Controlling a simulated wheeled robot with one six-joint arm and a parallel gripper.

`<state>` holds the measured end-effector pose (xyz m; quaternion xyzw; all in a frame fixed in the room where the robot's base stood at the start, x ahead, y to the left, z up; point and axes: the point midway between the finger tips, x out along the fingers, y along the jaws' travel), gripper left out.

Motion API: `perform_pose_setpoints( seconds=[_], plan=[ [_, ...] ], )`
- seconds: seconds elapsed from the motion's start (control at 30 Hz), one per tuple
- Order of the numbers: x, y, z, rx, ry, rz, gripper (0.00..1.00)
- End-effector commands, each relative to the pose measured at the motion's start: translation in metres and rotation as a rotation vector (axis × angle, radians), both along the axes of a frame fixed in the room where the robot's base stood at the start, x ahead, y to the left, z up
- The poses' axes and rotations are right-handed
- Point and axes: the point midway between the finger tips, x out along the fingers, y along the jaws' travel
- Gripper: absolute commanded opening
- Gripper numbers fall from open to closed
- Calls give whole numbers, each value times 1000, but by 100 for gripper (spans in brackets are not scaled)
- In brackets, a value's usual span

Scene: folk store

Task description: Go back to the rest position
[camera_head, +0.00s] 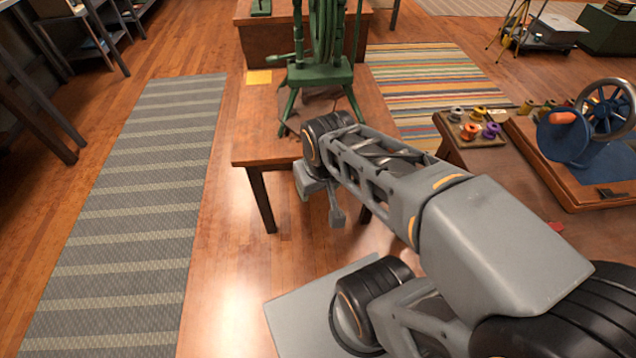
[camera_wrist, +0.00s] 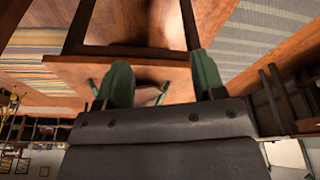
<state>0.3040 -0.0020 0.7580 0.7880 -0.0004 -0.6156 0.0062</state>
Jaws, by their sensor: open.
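My arm reaches from the lower right to the front edge of a wooden table (camera_head: 262,128) in the head view. My gripper (camera_head: 325,205) hangs at that edge, partly hidden by my own wrist. In the wrist view my gripper (camera_wrist: 163,82) shows two green fingers standing well apart. Nothing is held between them. A green spinning wheel (camera_head: 320,76) stands upright on the table, behind my wrist. The gap between its base and my wrist is hard to judge.
A yellow sheet (camera_head: 258,77) lies at the table's left. At right, another table (camera_head: 520,215) holds a small tray of colored spools (camera_head: 470,128) and a blue wheeled device (camera_head: 585,140). Open floor and a grey striped rug (camera_head: 140,215) lie at left.

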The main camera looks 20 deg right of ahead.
Motion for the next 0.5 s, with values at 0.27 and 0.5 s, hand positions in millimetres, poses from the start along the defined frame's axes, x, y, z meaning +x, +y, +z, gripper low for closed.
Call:
perform_pose_setpoints(
  seconds=[0.27, 0.5],
  plan=[
    [1, 1, 3, 2, -2, -1, 63],
    [6, 11, 39, 20, -23, 32, 63]
  ],
)
